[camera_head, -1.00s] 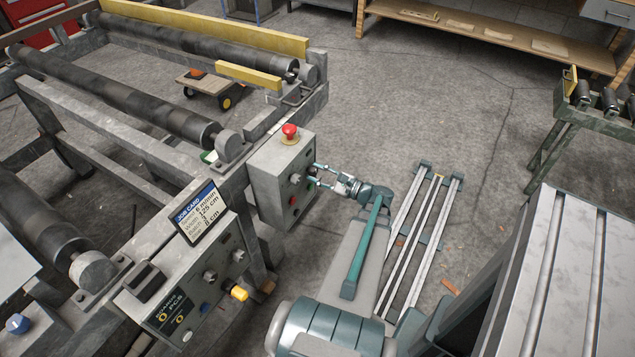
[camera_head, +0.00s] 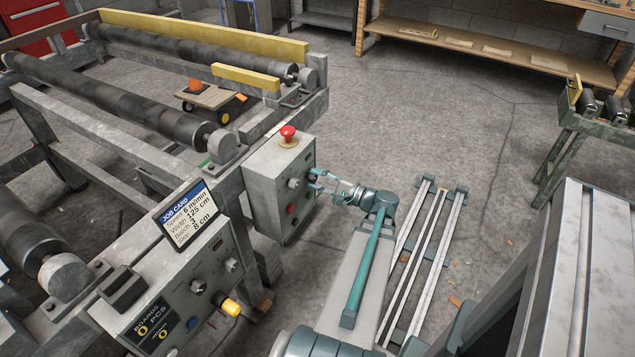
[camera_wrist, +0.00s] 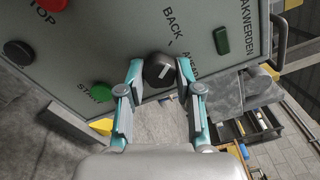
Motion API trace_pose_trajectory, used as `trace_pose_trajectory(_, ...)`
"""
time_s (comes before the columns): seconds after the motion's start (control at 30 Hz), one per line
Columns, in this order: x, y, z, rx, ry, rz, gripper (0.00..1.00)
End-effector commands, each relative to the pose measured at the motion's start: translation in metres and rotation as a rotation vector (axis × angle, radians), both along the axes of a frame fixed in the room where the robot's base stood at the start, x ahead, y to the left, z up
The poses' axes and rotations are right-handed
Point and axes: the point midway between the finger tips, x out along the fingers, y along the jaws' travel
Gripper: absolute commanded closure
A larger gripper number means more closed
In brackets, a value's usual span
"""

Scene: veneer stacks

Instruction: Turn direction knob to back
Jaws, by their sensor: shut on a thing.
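The direction knob (camera_wrist: 158,70) is a round black knob with a short pale slanted mark on its face. The word BACK (camera_wrist: 172,22) is printed above it, and AHEAD, partly hidden, beside it to the right. I cannot tell exactly which label the mark points to. My gripper (camera_wrist: 160,68) has one teal fingertip on each side of the knob and is shut on it. In the head view my gripper (camera_head: 315,181) reaches the front of the grey control box (camera_head: 268,186); the knob is hard to make out there.
A green START button (camera_wrist: 102,92), a red STOP button (camera_wrist: 52,4) and a green rectangular piece (camera_wrist: 221,40) are near the knob. A red mushroom button (camera_head: 288,132) tops the box. A lower panel with a job card (camera_head: 185,215) stands nearer.

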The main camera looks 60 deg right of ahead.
Motion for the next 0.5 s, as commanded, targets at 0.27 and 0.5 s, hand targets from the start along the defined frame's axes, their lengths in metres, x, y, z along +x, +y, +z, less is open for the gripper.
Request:
trace_pose_trajectory(0.27, -0.0002, 0.0004, 0.0, -0.006, 0.0, 0.0, 1.0)
trace_pose_trajectory(0.5, -0.0002, 0.0003, -0.0001, -0.005, 0.0, 0.0, 0.41)
